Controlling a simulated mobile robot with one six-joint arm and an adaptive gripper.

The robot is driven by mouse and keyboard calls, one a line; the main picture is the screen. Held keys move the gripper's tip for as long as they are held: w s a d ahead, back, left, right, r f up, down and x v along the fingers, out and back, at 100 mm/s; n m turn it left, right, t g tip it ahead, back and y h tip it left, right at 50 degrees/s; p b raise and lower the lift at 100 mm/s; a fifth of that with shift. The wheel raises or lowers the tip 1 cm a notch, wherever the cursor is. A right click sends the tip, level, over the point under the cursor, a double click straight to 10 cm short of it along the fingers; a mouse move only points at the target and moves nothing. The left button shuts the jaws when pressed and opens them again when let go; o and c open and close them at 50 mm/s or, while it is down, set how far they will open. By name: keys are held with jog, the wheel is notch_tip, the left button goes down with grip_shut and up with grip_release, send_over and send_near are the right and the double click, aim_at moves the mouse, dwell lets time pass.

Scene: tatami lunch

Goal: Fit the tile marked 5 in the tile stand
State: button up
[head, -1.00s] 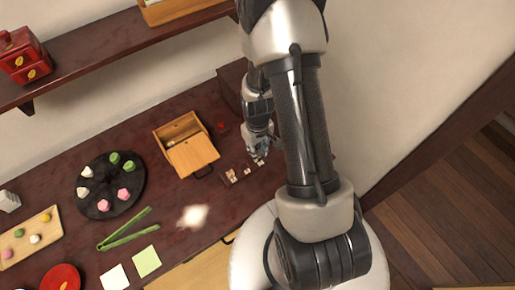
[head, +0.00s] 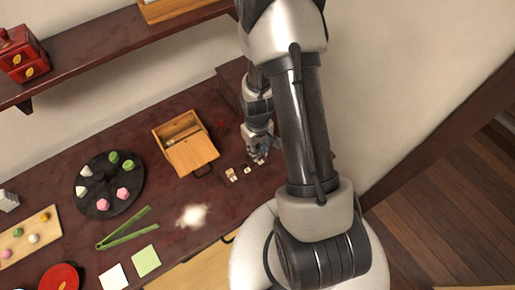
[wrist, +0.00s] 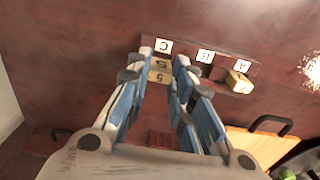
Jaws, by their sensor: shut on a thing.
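The dark tile stand (wrist: 222,75) carries white labels C, B and A. The held tile is at the C end of the stand, just below the C label; I cannot tell whether it is seated or above it. Another yellowish tile (wrist: 239,82) is at the A end. In the head view my gripper (head: 260,157) is low over the table's right part, and the held tile is too small to read.
A wooden box (head: 190,155) with a black handle stands left of the gripper. A black round plate of sweets (head: 98,207), green tongs (head: 125,228) and paper squares lie farther left. The wall is close behind.

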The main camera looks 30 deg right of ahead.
jog(key=shift+f+b, duration=0.8)
jog(key=shift+f, duration=0.25)
jog(key=o, duration=0.7)
jog(key=shift+o, duration=0.2)
notch_tip(320, 180, up, 12)
jog(key=shift+r, duration=0.1)
dwell(0.5)
jog(key=s+a+r+t, duration=0.1)
jog(key=s+a+r, duration=0.15)
jog(key=r, duration=0.55)
jog(key=s+a+r+t, duration=0.1)
jog(key=a+r, duration=0.3)
jog(key=r, duration=0.4)
jog(key=s+a+r+t, duration=0.2)
jog(key=s+a+r, duration=0.2)
jog(key=s+r, duration=0.3)
jog(key=s, duration=0.3)
jog(key=shift+t, duration=0.3)
